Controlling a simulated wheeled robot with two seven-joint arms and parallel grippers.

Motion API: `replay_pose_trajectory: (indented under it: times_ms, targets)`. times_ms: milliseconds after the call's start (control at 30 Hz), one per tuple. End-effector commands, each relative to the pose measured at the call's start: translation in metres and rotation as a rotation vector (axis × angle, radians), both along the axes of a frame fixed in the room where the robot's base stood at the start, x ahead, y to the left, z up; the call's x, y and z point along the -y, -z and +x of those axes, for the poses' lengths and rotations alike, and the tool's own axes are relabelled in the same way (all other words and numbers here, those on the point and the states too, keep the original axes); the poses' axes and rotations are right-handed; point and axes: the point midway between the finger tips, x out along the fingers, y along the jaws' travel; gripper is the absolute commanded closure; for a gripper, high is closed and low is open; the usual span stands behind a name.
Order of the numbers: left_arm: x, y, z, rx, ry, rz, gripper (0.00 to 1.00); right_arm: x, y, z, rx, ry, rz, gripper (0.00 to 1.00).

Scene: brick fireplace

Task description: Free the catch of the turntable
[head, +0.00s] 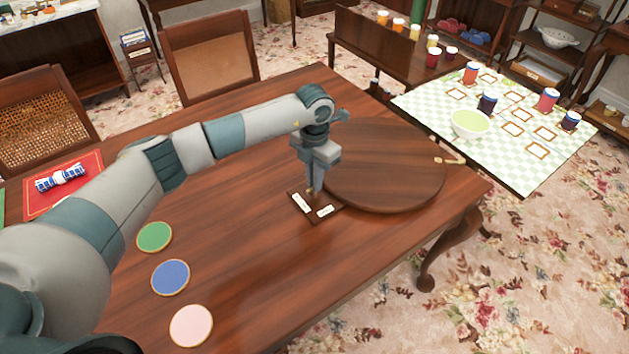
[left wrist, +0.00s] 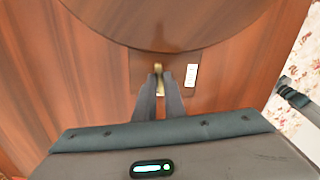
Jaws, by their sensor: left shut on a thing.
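The round wooden turntable (head: 392,172) lies flat near the right end of the table, and its edge also shows in the left wrist view (left wrist: 190,18). At its near left edge is a small dark base plate (head: 318,219) with two white labels. A small brass catch (left wrist: 158,72) stands on this plate. My left gripper (head: 312,190) points down at the plate, beside the turntable's edge. Its fingers (left wrist: 159,92) are shut on the brass catch, and partly hide it. My right gripper is in neither view.
Green (head: 154,237), blue (head: 171,277) and pink (head: 191,325) discs lie on the near left of the table (head: 240,200). A red mat (head: 75,200) holds a blue and white roll. A checkered side table (head: 520,165) with jars and a bowl (head: 470,124) stands at right.

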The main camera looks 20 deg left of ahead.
Motion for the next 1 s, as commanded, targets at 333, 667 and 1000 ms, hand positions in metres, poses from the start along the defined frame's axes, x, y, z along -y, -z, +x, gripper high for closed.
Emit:
replay_pose_trajectory:
  times_ms: [333, 667, 1000]
  targets:
    - [0.000, 0.001, 0.000, -0.001, -0.308, 0.000, 1.00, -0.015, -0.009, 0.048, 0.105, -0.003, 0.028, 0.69]
    - [0.000, 0.000, 0.000, 0.000, -0.622, 0.001, 1.00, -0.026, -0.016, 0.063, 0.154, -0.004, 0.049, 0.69]
    - [0.000, 0.000, 0.000, 0.000, -0.945, 0.000, 1.00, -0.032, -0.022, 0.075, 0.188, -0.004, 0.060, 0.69]
